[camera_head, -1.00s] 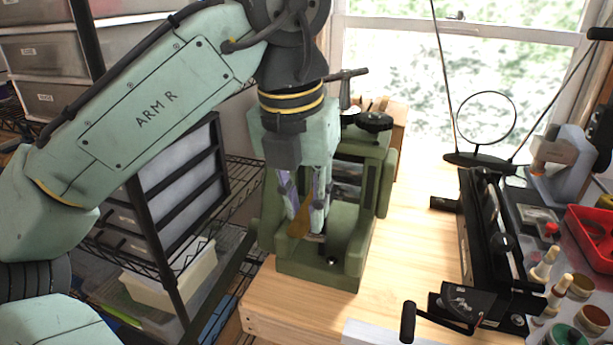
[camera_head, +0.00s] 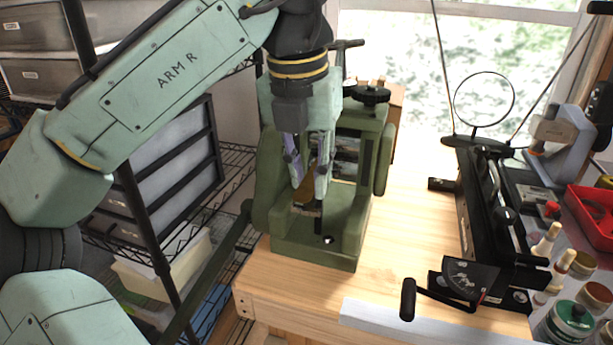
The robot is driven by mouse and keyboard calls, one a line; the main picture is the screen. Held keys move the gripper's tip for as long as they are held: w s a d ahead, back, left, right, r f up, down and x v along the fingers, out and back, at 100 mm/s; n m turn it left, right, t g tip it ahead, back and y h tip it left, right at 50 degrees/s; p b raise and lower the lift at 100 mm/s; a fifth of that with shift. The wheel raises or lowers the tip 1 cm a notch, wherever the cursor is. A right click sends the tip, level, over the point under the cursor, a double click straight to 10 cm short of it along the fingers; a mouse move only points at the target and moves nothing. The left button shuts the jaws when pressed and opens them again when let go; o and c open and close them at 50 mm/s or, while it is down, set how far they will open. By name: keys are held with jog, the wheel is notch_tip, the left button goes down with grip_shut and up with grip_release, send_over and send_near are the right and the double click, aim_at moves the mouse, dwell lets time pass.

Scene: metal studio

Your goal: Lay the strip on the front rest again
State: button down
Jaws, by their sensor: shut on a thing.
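The green rolling mill (camera_head: 343,255) stands at the left end of the wooden bench. My gripper (camera_head: 308,191) points down in front of the mill's rollers, above its base. Its fingers are shut on a brown, copper-like strip (camera_head: 304,195), which shows between and just below the fingertips. The strip is raised above the mill's base, and my fingers hide part of it. A small dark part, perhaps the front rest, shows just below the fingertips. I cannot make out its shape or whether the strip touches it.
A black bench machine (camera_head: 470,215) with a crank handle (camera_head: 408,297) stands to the right. Small bottles and a red tray (camera_head: 590,215) are at the far right. A wire shelf with drawers (camera_head: 175,165) is at the left. The bench (camera_head: 400,245) between the machines is clear.

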jog(key=shift+w+d+f, duration=0.2)
jog(key=shift+w+f, duration=0.35)
jog(key=shift+w+d+f, duration=0.15)
jog(key=shift+w+f, duration=0.35)
jog(key=shift+w, duration=0.05)
jog(key=shift+f, duration=0.45)
dwell(0.4)
jog(key=c, duration=1.4)
grip_release()
jog(key=shift+o, duration=0.2)
jog(key=shift+r, duration=0.1)
notch_tip(320, 180, up, 12)
jog(key=s+a, duration=0.1)
jog(key=shift+s+f, duration=0.2)
jog(key=shift+s, duration=0.2)
